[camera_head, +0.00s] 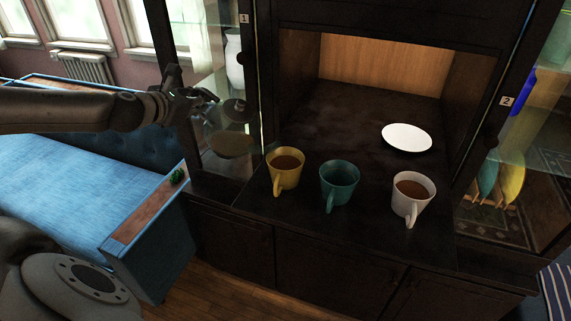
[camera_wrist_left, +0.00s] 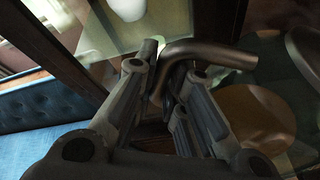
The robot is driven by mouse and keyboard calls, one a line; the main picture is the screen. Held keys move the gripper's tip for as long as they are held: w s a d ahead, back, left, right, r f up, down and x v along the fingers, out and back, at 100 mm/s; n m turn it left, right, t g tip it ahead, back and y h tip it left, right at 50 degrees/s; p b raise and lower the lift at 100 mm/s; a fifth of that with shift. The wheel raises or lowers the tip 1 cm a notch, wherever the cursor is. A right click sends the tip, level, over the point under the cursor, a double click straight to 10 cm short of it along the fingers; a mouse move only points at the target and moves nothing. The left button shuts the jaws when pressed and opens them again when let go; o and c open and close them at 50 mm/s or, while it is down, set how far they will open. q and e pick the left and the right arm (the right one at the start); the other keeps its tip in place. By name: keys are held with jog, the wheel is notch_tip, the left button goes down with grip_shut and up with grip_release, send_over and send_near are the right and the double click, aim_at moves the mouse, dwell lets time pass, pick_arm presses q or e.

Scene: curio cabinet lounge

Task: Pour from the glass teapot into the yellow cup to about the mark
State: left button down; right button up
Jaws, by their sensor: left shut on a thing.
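My left gripper (camera_head: 207,98) comes in from the left and is shut on the handle of the glass teapot (camera_head: 233,142). The clear teapot holds brown liquid and looks about upright, left of the yellow cup and apart from it. In the left wrist view, the bent handle (camera_wrist_left: 212,52) of the teapot lies between the fingers, with the brown liquid to the right. The yellow cup (camera_head: 286,176) stands upright on the cabinet ledge with brown liquid inside; I cannot make out a mark on it. No stream of liquid shows. My right gripper is out of view.
A teal cup (camera_head: 339,190) and a white cup (camera_head: 411,200) with brown liquid stand right of the yellow cup on the dark ledge (camera_head: 300,222). A white plate (camera_head: 407,138) lies in the niche. A cabinet post (camera_head: 243,60) rises behind the teapot. A blue sofa (camera_head: 70,190) is at left.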

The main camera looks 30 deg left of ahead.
pick_arm(q)
jog(key=shift+a+f+n+h+b, duration=0.55)
jog(key=shift+f+n+h+b, duration=0.7)
jog(key=shift+f+b, duration=2.55)
jog(key=a+r+p, duration=0.2)
jog(key=a+r, duration=0.1)
jog(key=a, duration=0.2)
jog(key=shift+r+n, duration=0.35)
jog(key=shift+r, duration=0.05)
jog(key=shift+s, duration=0.1)
notch_tip(320, 180, up, 5)
jog(key=p, duration=0.4)
jog(key=shift+f, duration=0.1)
